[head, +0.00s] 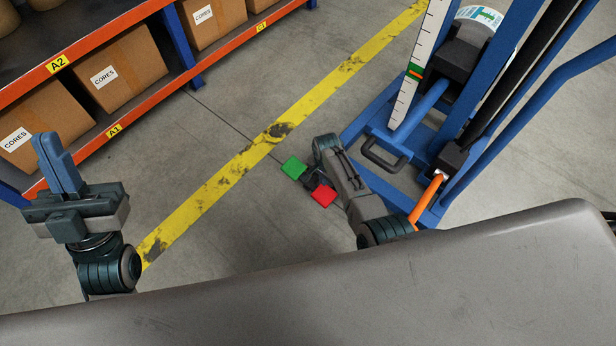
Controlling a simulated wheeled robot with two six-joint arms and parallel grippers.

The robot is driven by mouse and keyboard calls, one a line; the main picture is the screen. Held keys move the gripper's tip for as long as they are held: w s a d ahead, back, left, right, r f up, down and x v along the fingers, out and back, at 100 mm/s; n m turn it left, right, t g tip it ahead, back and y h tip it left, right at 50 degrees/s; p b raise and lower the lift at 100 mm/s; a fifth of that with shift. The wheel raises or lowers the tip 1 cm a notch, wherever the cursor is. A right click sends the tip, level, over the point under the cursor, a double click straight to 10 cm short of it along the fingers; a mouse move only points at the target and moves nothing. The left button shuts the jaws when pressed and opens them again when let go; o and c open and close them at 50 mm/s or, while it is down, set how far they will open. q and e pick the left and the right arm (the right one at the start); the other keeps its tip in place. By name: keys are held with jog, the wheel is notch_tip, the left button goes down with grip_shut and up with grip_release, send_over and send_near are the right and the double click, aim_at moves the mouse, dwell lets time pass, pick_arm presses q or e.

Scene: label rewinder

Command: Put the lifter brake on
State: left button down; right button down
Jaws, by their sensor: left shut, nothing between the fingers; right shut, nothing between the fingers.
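The blue lifter (402,180) stands at the right. Low at its near left side is a foot brake with a green pad (294,167) and a red pad (323,195), joined by a dark piece partly hidden by my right arm. I cannot tell which way the pads are tilted. My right arm reaches over the floor beside the lifter, its far end just right of the green pad. Its fingers cannot be made out, nor whether they touch the brake. My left gripper (57,162) is shut and empty at the left, pointing up, far from the lifter.
An orange handle (428,199) and a dark loop handle (383,155) are on the lifter close to my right arm. A shelf rack (95,138) with boxes labelled CORES (111,78) fills the upper left. A yellow floor line (235,167) crosses open floor between them.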

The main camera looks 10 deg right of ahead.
pick_arm(q)
jog(key=w+f+n+g+y+p, duration=0.1)
jog(key=w+f+g+y, duration=0.1)
jog(key=f, duration=0.3)
jog(key=w+f+n+g+y+p, duration=0.1)
jog(key=w+f+n+g+y, duration=0.1)
jog(key=f+g, duration=0.3)
jog(key=shift+w+a, duration=0.15)
jog(key=shift+w, duration=0.6)
